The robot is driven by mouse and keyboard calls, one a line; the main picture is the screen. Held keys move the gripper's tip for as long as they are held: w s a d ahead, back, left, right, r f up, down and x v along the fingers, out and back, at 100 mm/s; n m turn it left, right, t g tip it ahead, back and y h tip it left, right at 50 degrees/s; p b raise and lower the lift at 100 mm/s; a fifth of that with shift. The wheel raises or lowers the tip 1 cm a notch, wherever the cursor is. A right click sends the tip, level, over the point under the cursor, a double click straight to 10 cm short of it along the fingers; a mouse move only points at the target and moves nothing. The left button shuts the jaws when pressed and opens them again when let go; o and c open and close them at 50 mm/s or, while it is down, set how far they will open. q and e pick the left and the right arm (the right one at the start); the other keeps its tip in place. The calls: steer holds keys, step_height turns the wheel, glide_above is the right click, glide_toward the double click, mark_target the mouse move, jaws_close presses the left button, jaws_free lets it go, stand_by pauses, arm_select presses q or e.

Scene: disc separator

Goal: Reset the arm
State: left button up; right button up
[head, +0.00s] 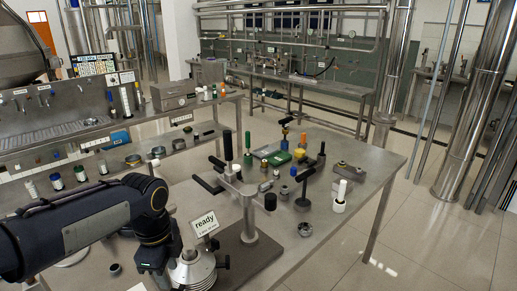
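My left arm comes in from the left edge, and its dark wrist bends down at the bench's near side. My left gripper (158,262) points down beside a silver stepped metal piece (194,271). Its fingertips are not clearly visible, so I cannot tell whether it is open or holds anything. I also cannot tell whether it touches the metal piece. My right gripper is not in view.
A small "ready" sign (205,223) stands close to my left gripper. A post with black-handled arms (249,208) rises from a plate on the metal bench (345,240). Several tools and parts stand behind it. A counter with jars (80,174) lies left.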

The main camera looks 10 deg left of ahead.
arm_select(q)
steer(key=s+d+n+t+h, duration=0.1)
steer(key=s+d+n+t, duration=0.1)
steer(key=s+n, duration=0.6)
steer(key=s+d+f+n+t+h, duration=0.1)
steer(key=s+d+n+t+h, duration=0.1)
steer(key=s+n, duration=0.6)
steer(key=n+t, duration=0.1)
steer(key=n, duration=0.2)
steer(key=shift+h, duration=0.3)
